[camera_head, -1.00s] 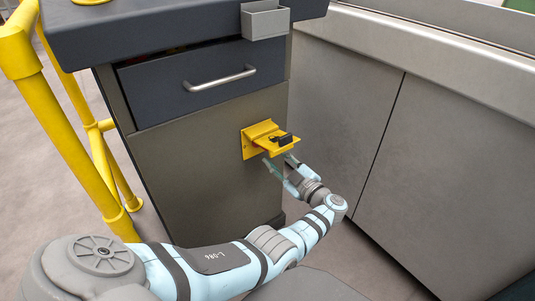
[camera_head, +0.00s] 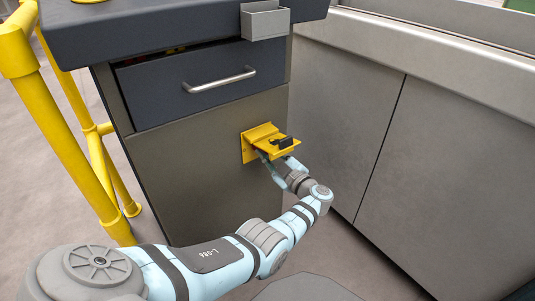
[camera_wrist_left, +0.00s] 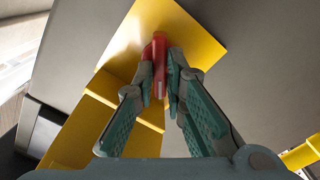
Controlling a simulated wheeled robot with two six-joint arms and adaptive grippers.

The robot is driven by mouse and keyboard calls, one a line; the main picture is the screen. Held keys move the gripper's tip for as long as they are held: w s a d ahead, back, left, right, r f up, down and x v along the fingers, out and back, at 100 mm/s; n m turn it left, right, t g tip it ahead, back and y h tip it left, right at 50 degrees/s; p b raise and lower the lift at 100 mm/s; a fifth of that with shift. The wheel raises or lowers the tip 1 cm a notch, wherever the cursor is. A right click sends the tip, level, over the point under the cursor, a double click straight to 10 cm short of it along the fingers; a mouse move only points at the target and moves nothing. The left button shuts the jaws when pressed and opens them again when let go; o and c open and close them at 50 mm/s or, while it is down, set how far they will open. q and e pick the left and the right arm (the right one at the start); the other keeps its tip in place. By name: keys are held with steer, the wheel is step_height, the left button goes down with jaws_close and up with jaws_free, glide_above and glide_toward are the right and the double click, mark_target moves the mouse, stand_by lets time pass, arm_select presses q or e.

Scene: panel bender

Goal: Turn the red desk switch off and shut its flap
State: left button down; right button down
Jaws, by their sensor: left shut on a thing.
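The yellow flap (camera_head: 277,147) stands out from the yellow back plate (camera_head: 248,147) on the front of the desk cabinet, with a black part (camera_head: 281,142) on it. In the head view the red switch is hidden under the flap. In the left wrist view the red switch (camera_wrist_left: 159,48) shows in front of the yellow plate (camera_wrist_left: 187,30). My left gripper (camera_head: 264,158) reaches up from below the flap. In the left wrist view its fingers (camera_wrist_left: 160,82) are closed on the red switch. My right gripper is not in view.
Above is a drawer (camera_head: 160,82) with a metal handle (camera_head: 219,80), and a small grey bin (camera_head: 265,20) hangs at the desk edge. A yellow rail (camera_head: 60,130) stands at the left. Grey machine panels (camera_head: 430,170) are at the right.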

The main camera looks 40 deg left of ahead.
arm_select(q)
steer(key=shift+n, duration=0.3)
steer(key=n, duration=0.9)
steer(key=shift+n, duration=0.4)
stand_by(0.3)
steer(key=c, duration=1.6)
jaws_free()
steer(key=shift+c, duration=0.2)
steer(key=v, duration=1.2)
